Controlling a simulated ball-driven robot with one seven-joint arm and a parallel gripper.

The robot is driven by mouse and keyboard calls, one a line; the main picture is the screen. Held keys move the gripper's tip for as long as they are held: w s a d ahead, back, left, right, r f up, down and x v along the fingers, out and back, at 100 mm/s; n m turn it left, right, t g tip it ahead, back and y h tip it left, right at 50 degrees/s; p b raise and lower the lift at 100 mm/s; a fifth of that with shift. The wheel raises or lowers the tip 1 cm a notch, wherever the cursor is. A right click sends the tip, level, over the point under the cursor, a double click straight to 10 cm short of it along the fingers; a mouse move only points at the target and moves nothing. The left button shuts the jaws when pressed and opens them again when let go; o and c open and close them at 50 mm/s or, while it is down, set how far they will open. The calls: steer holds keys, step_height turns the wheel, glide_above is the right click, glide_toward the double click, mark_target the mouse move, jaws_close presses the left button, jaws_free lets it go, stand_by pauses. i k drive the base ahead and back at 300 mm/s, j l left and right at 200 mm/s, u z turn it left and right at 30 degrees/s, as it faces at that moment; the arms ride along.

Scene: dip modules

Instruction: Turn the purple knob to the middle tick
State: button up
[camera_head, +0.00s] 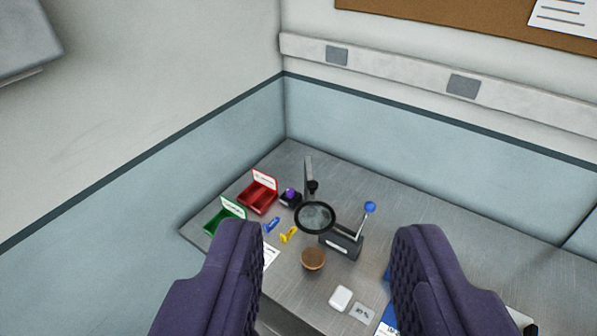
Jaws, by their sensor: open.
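A small purple knob (290,193) sits on a dark box (291,201) on the metal table, just right of the red tray. It is small in the head camera view, and I cannot make out its ticks or where it points. My gripper (330,240) is open, with its two dark purple fingers wide apart in the lower part of the view. Nothing is held between the fingers. The knob lies well beyond the fingertips, toward the back corner of the table.
A magnifier (315,217) on a stand is just right of the knob. A lever box (342,241) with a blue ball (370,207) stands farther right. A red tray (258,196), a green tray (224,217), yellow and blue pieces and a brown round thing (313,259) are nearby. Walls bound the table.

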mark_target(290, 192)
steer(key=i+j, duration=0.15)
steer(key=i, duration=0.4)
steer(key=i+j+u, duration=0.1)
steer(key=i, duration=0.45)
steer(key=i+j, duration=0.65)
steer(key=i, duration=0.2)
